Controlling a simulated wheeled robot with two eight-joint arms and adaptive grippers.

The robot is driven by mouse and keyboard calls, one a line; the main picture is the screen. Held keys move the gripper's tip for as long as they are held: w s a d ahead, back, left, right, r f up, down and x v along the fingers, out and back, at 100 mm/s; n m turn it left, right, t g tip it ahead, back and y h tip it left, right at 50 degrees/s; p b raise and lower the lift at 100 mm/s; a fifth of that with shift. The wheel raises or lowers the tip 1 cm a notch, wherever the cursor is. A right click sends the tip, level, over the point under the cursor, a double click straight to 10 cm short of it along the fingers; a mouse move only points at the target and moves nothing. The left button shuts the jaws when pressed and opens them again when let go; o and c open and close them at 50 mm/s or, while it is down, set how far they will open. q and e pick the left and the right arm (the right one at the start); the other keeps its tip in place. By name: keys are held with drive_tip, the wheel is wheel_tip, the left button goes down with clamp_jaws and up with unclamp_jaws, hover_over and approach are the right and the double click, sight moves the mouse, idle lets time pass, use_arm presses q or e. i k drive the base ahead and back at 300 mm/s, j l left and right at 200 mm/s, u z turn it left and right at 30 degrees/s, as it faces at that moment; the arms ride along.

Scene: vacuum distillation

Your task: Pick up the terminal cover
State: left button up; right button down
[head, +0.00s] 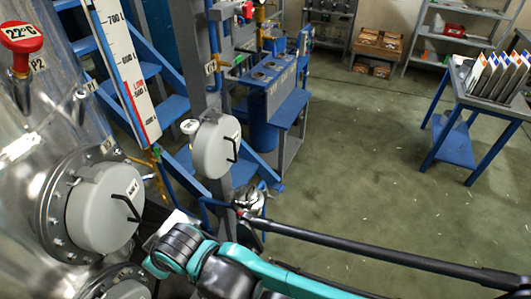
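No part is marked as the terminal cover, so I cannot tell for sure which it is. A round grey cover (104,208) with a black handle and a small label sits on a bolted flange of the steel vessel at left. A similar grey round cover (214,147) with a black handle is on the upright frame, right of the vessel. A third grey cover (128,290) is cut off at the bottom edge. A teal and black arm of mine reaches in from the bottom, its joint just right of the vessel. I see no gripper fingers; neither gripper shows.
A long black bar (380,248) crosses the lower right. Blue steps (165,105) and a blue-grey bench (275,85) stand behind the frame. A blue-legged table (485,95) with upright folders is at right. The green floor (360,150) between is clear.

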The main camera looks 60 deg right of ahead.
sight(217, 142)
drive_tip(key=z, duration=1.8)
drive_tip(key=u, duration=0.25)
drive_tip(key=i+l+u, duration=0.15)
drive_tip(key=u, duration=0.15)
drive_tip(key=l+u, duration=0.25)
drive_tip(key=l, duration=0.15)
drive_tip(key=i+l+u, duration=0.15)
drive_tip(key=l+u, duration=0.15)
